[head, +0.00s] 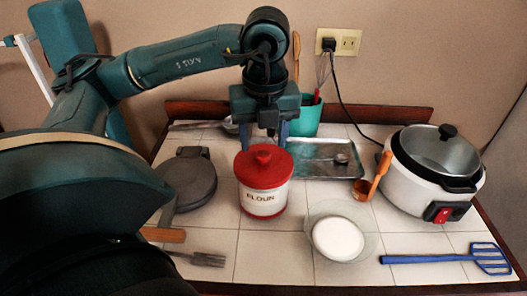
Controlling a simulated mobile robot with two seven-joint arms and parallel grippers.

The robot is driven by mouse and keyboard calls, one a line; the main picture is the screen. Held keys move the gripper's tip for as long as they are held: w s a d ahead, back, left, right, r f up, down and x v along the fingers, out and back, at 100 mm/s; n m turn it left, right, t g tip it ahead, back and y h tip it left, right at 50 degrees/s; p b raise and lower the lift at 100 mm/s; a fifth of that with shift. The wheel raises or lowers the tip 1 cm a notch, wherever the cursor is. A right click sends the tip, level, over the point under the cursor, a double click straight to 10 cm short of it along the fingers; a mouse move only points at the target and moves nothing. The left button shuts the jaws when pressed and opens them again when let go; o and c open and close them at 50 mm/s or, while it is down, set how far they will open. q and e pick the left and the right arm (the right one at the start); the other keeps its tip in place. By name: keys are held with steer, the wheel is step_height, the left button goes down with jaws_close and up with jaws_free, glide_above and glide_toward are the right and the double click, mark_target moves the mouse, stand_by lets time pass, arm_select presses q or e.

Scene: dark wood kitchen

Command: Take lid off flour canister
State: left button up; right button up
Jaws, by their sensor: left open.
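The flour canister (263,202) is white with a red band at its base and a "FLOUR" label. It stands upright on the tiled counter near the middle. Its red lid (263,168), with a round knob on top, sits on it. My left gripper (268,132) points down just behind the canister, above the counter. Its fingers are apart, one on each side of the lid's far edge in the picture, and hold nothing. The lid's knob shows in front of the gripper; whether any finger touches the lid cannot be told. My right gripper is out of view.

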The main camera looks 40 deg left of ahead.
mark_target(263, 154)
arm_select(q)
step_height(263, 154, down, 3)
steer(key=shift+w+a+f, duration=0.15)
steer(key=shift+c, duration=0.2)
